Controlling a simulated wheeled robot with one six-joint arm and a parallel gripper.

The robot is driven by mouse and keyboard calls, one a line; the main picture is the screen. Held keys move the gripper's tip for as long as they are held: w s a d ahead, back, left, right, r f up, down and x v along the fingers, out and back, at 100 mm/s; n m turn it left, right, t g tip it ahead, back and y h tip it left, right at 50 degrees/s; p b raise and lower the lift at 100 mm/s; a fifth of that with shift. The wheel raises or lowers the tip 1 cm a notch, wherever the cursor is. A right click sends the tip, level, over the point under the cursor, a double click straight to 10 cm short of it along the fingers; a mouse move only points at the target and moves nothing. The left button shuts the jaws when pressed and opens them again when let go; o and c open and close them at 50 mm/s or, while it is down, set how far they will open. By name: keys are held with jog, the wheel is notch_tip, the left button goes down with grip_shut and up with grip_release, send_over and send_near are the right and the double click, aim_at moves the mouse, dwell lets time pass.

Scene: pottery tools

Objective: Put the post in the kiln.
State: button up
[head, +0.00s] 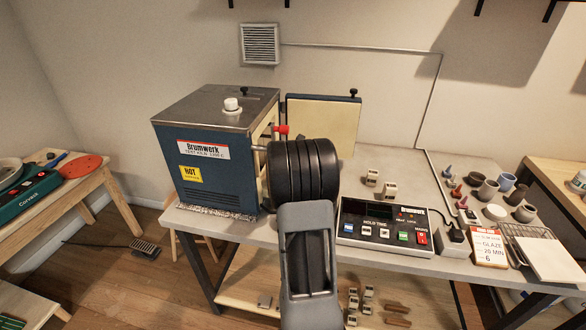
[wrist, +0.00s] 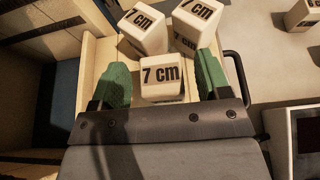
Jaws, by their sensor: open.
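In the wrist view my gripper (wrist: 162,68) is open, with a green finger on each side of a cream post (wrist: 162,85) marked "7 cm". The left finger is apart from it; contact on the right is unclear. Two more 7 cm posts (wrist: 143,30) (wrist: 198,22) stand just beyond, in a shallow pale tray (wrist: 88,58) with a dark handle at its right. In the head view the blue kiln (head: 205,165) stands on the table's left, its opening facing right, partly hidden by my arm. My arm hides my fingers, the tray and its posts there.
The kiln's door panel (head: 325,122) stands open behind my arm. Two small blocks (head: 372,177) (head: 390,189) sit on the table right of my arm. A control box (head: 385,225) is in front of them.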

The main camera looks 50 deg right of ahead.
jog(key=v, duration=1.1)
jog(key=shift+a+b, duration=0.15)
jog(key=shift+b, duration=0.3)
jog(key=shift+s, duration=0.1)
